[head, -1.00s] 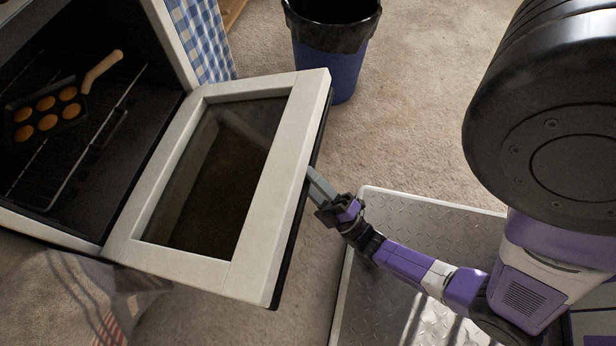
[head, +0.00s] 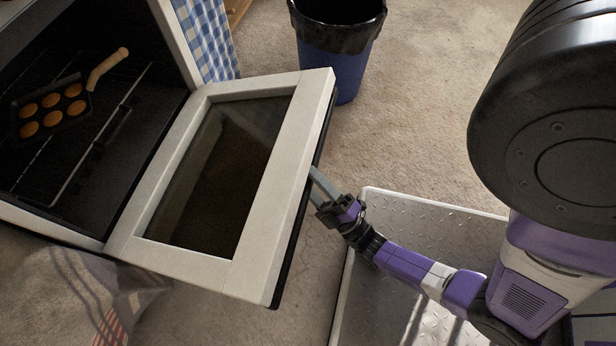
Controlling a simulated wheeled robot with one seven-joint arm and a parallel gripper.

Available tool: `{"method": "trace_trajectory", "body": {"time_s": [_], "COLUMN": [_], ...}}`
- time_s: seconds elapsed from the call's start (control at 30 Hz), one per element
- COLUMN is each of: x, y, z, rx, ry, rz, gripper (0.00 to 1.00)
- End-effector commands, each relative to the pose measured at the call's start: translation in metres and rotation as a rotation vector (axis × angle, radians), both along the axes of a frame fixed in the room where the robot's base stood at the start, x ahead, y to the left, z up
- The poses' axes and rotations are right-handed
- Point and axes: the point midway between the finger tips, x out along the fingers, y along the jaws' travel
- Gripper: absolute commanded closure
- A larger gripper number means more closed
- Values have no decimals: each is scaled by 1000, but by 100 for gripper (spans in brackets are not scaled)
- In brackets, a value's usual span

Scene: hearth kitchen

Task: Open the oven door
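The oven door (head: 268,200) is hinged down and stands wide open, its inner face with a dark glass window turned up. The oven cavity (head: 120,150) shows at the left, with a wire rack and a muffin pan (head: 50,108) with a wooden handle holding several golden muffins. My gripper (head: 318,184) is at the door's outer right edge, its fingertips close to or behind that edge. The handle side of the door is hidden, so I cannot tell whether the fingers touch it. Two fingers show slightly apart with nothing visible between them.
A blue bin (head: 335,60) with a black liner stands beyond the door. A blue checked cloth (head: 205,38) hangs beside the oven. A striped cloth (head: 85,295) shows at lower left. Carpet (head: 420,110) is clear between the bin and my base.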

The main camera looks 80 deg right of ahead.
Motion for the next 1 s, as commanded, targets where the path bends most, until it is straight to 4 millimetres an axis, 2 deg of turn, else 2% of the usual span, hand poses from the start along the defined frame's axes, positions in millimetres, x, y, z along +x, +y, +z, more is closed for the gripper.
{"method": "trace_trajectory", "body": {"time_s": [0.07,0.4,0.6,0.8,1.0], "x": [-5,-71,-101,-113,-115], "y": [6,36,50,56,57], "z": [-2,-3,-3,-3,-4], "rx": [-1,1,-1,-2,-1], "ry": [1,3,2,0,0], "rz": [7,3,3,3,2], "gripper": [49,49,49,49,49]}}
